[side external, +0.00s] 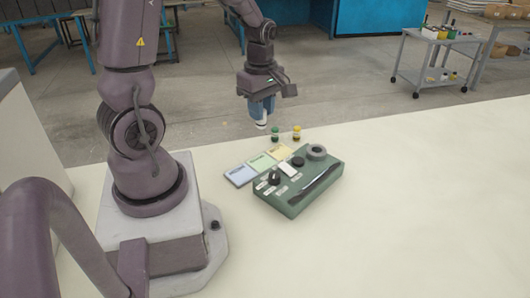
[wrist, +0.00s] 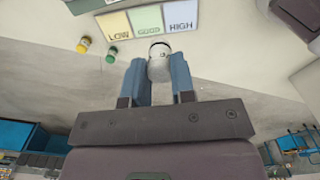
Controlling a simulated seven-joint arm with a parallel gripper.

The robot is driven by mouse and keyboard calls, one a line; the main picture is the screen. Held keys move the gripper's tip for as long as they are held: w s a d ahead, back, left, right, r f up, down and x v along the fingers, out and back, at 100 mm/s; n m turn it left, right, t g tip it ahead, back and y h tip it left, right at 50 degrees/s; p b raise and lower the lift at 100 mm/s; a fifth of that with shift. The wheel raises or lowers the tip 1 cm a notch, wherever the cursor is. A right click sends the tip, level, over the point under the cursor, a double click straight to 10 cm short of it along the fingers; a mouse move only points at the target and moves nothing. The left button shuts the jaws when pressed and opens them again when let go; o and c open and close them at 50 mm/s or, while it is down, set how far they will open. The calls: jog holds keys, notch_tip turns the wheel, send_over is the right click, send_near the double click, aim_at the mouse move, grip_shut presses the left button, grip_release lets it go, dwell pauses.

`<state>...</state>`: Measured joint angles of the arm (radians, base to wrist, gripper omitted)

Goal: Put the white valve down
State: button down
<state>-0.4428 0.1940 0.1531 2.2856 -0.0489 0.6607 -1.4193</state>
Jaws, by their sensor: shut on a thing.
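My gripper (side external: 262,107) is shut on the white valve (side external: 261,123) and holds it above the pale table, behind the coloured cards. In the wrist view, the white valve (wrist: 159,65) sits between the two blue fingers of my gripper (wrist: 159,72); it has a dark ring near its end. Three cards lie side by side: a yellow LOW card (wrist: 115,25), a green GOOD card (wrist: 146,19) and a blue HIGH card (wrist: 180,16). The valve's lower end shows below the fingertips; the rest is hidden by them.
A green-topped valve (side external: 275,134) and a yellow-topped valve (side external: 297,133) stand on the table (side external: 420,180) behind the cards. A green block (side external: 297,208) with a black knob, a white switch, a grey ring and a dark bar sits in front. The table's right side is clear.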

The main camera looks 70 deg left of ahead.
jog(key=a+f, duration=0.3)
jog(key=f, duration=0.2)
jog(key=m, duration=0.2)
send_over(263, 163)
jog(key=shift+f, duration=5.1)
jog(key=shift+f, duration=0.2)
jog(key=c, duration=1)
grip_release()
jog(key=shift+o, duration=0.2)
jog(key=shift+r, duration=0.1)
